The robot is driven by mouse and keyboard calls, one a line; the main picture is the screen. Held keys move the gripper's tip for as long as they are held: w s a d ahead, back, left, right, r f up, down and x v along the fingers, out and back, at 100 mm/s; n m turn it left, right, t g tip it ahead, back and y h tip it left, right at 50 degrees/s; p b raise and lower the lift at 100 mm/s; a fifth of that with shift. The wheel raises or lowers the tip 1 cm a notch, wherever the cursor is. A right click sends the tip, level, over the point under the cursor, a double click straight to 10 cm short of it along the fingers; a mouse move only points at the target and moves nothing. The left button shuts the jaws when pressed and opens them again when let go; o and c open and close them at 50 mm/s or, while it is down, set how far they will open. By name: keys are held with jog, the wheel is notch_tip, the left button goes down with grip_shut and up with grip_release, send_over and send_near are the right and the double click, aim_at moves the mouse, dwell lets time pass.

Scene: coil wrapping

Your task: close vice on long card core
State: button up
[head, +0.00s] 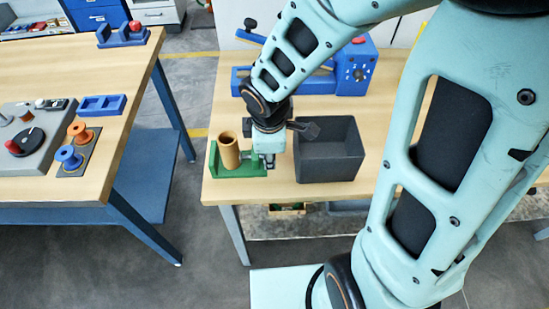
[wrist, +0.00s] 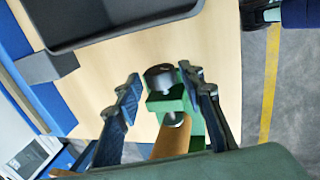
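The green vice (head: 237,171) sits on the front left of the right-hand table. The brown card core (head: 229,151) stands upright at the vice, by its tall left jaw. My gripper (head: 268,163) points down at the right end of the vice, where the screw is. In the wrist view the vice's dark round knob (wrist: 159,77) and part of its green body (wrist: 180,100) lie between my two fingers. The fingers are apart, with a gap beside the knob on the left. Whether the jaws touch the core is hidden. A brown surface (wrist: 170,143) below the knob may be the core.
A dark grey open bin (head: 328,150) stands just right of my gripper. A blue machine (head: 355,70) with a lever is behind it. The left table (head: 90,62) holds orange and blue spools (head: 69,157) and a turntable base (head: 30,140). A floor gap separates the tables.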

dwell(0.4)
jog(key=t+b, duration=0.1)
jog(key=b, duration=0.1)
jog(key=shift+f+b, duration=0.35)
jog(key=t+b, duration=0.1)
jog(key=b, duration=0.3)
jog(key=t+b, duration=0.1)
jog(key=b, duration=0.4)
jog(key=shift+s+t, duration=0.4)
jog(key=shift+r, duration=0.3)
jog(key=shift+a, duration=0.1)
jog(key=shift+c, duration=0.4)
